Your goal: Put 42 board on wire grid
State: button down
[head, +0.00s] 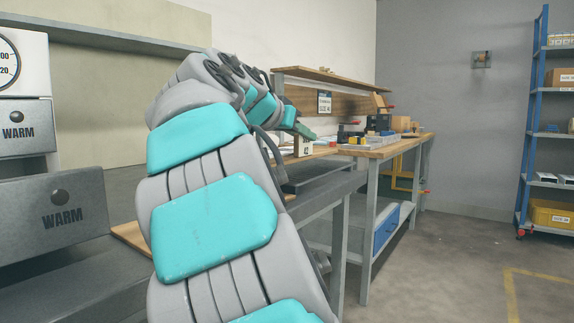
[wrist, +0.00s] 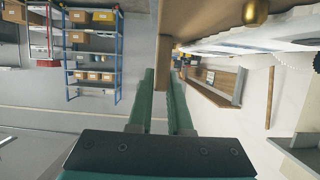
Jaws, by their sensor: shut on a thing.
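A pale board marked 42 (head: 305,148) shows small in the middle of the head view, beyond my grey and teal arm. My green gripper (head: 300,131) is just above it, at the arm's far end. The number does not show in the wrist view. I cannot pick out the wire grid for certain in either view.
Wooden-topped benches (head: 390,148) run along the wall, with trays and small items on them. Grey WARM units (head: 60,215) stand at the left. A blue shelf rack (head: 540,130) with boxes stands at the right. The floor between is free.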

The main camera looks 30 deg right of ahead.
jog(key=w+d, duration=0.3)
jog(key=d, duration=0.1)
jog(key=w+d+f+p, duration=0.1)
jog(key=w+d, duration=0.2)
jog(key=d, duration=0.1)
jog(key=w+d, duration=0.4)
jog(key=d, duration=0.1)
jog(key=shift+f+p, duration=0.2)
jog(key=shift+p, duration=0.2)
jog(key=shift+w+a+f+b, duration=0.1)
jog(key=shift+f+b, duration=0.3)
jog(key=shift+f, duration=1.35)
jog(key=c, duration=0.8)
grip_release()
jog(key=shift+c, duration=0.2)
jog(key=v, duration=1.2)
